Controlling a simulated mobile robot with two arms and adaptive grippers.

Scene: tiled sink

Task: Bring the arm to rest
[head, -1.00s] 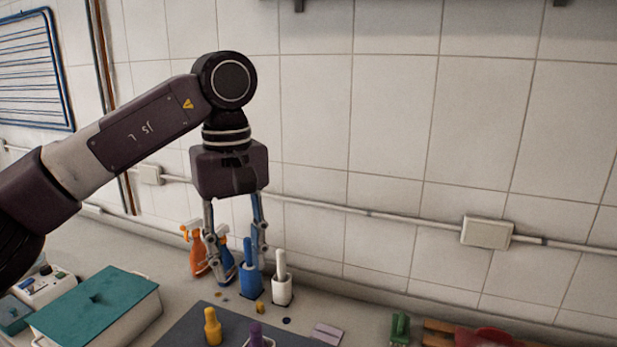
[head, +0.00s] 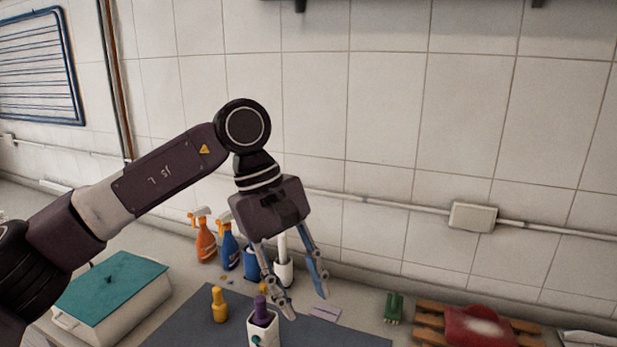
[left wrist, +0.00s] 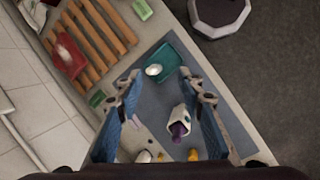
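My left gripper (head: 303,304) hangs from the left arm in the middle of the head view, fingers pointing down and apart. It is open with nothing between its fingers. It is above the counter, close to a white holder (head: 263,330) with a purple-topped item in it. In the left wrist view, my left gripper's two blue-padded fingers (left wrist: 165,100) stand wide apart, and the white holder (left wrist: 178,115) lies in the picture between them, farther off. My right gripper is not in view.
Orange (head: 203,240) and blue (head: 228,250) spray bottles stand by the wall. A teal-lidded box (head: 110,300) is at left. A yellow bottle (head: 218,305) stands on the dark mat (head: 180,325). A wooden rack (head: 428,322) with a red item (head: 478,328) is at right.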

